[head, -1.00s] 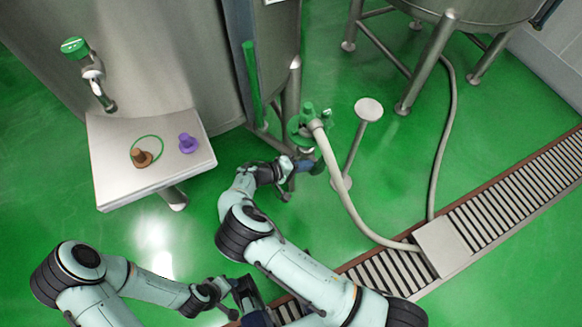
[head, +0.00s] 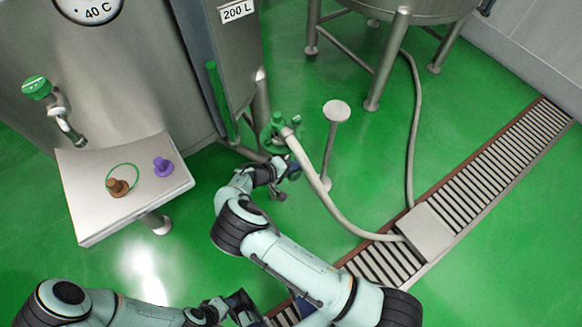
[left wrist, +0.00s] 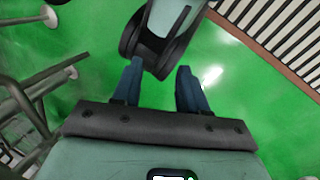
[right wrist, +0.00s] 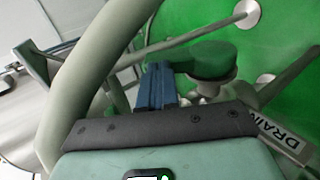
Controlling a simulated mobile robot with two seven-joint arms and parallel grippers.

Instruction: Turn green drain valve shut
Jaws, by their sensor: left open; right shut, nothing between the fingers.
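The green drain valve (head: 278,120) sits low on the tank's outlet, beside the hose joint. In the right wrist view its round green top (right wrist: 212,60) lies just right of my fingertips, with a green bar reaching left behind them. A DRAIN label (right wrist: 283,135) shows beside it. My right gripper (head: 287,168) is shut and empty just below the valve; its closed blue fingers (right wrist: 157,82) show up close. Whether they touch the green part I cannot tell. My left gripper (head: 247,308) is open and empty at the bottom; its spread fingers (left wrist: 161,88) show over floor and my other arm.
A pale hose (head: 325,190) curves from the outlet to the floor drain (head: 470,185). A round-topped post (head: 337,110) stands right of the valve. A shelf (head: 85,215) with brown (head: 117,187) and purple (head: 163,166) knobbed pieces is at left.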

